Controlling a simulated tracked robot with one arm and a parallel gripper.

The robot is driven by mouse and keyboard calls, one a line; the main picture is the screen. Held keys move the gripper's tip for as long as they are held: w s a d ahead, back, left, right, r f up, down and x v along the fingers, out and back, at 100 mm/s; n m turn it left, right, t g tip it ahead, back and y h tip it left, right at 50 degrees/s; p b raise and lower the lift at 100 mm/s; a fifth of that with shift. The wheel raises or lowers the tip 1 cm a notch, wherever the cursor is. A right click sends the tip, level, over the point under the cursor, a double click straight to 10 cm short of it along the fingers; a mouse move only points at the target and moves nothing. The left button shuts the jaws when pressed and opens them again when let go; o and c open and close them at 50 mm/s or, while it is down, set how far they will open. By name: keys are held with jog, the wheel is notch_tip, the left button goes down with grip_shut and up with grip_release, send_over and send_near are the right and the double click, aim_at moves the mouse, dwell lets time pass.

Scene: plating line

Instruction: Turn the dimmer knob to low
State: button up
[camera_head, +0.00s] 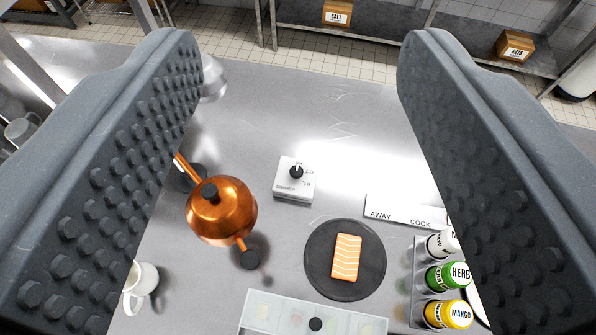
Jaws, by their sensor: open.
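The dimmer is a small pale box (294,188) on the steel counter, near the middle of the camera view. Its black dimmer knob (296,172) sits on top, with small printed marks around it. The mark above the knob seems to read OFF and one at its right seems to read LO; the lower one is too small to be sure of. My gripper (305,50) is open and empty, its two dark studded fingers wide apart on either side of the view. The knob lies between them in the picture, beyond the fingers, and nothing touches it.
A copper pot (221,211) with black knobs stands left of the dimmer. A dark round plate (318,279) with a salmon piece (345,257) lies below right. Labelled bottles (447,277), an AWAY/COOK strip (400,209), a lidded tray (270,312) and a white mug (142,284) are around.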

jog(key=w+f+n+g+p, duration=0.25)
jog(key=w+f, duration=0.35)
jog(key=w, duration=0.5)
jog(key=n+g+p, duration=0.4)
jog(key=g+p, duration=0.6)
jog(key=g, duration=0.2)
send_over(297, 170)
notch_tip(297, 170, down, 33)
notch_tip(297, 170, down, 15)
jog(key=p, duration=0.2)
jog(key=shift+r+p, duration=0.15)
jog(key=shift+p, duration=0.25)
